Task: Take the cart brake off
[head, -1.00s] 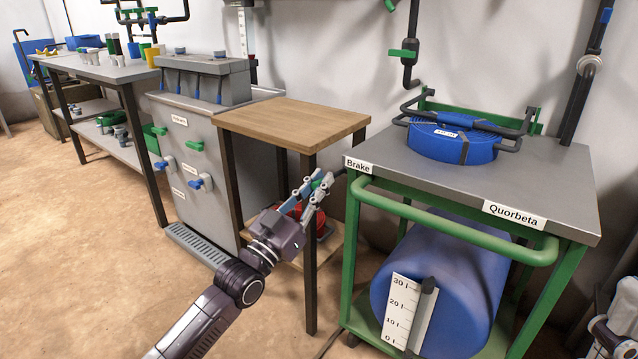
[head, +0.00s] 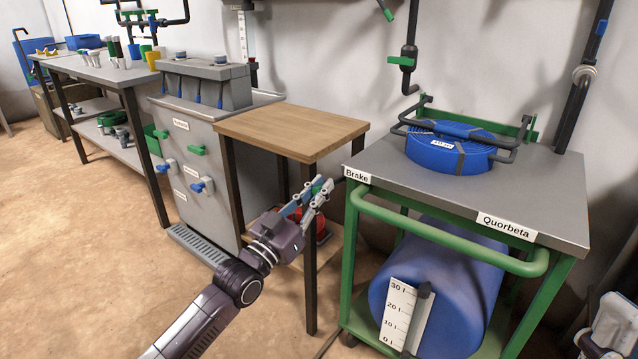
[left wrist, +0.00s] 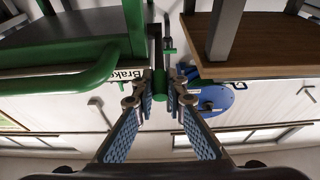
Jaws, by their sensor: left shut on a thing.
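The cart (head: 470,190) has a grey top, a green frame and a "Quorbeta" label. It stands at the right in the head view. A "Brake" label (head: 357,174) is on its left front corner. My left gripper (head: 318,190) is beside that corner, shut on the brake lever. The lever's green grip shows between the fingertips in the head view. In the left wrist view the fingers (left wrist: 160,92) close on the dark lever with its green grip (left wrist: 160,77). The "Brake" label also shows there (left wrist: 126,75). The fingertips hide part of the lever. My right gripper is out of view.
A wooden-topped table (head: 292,129) stands close to the left of the cart, with a narrow gap between. A blue coil (head: 450,156) lies on the cart top, a blue barrel (head: 465,275) below. Sandy floor (head: 90,260) is open at the left.

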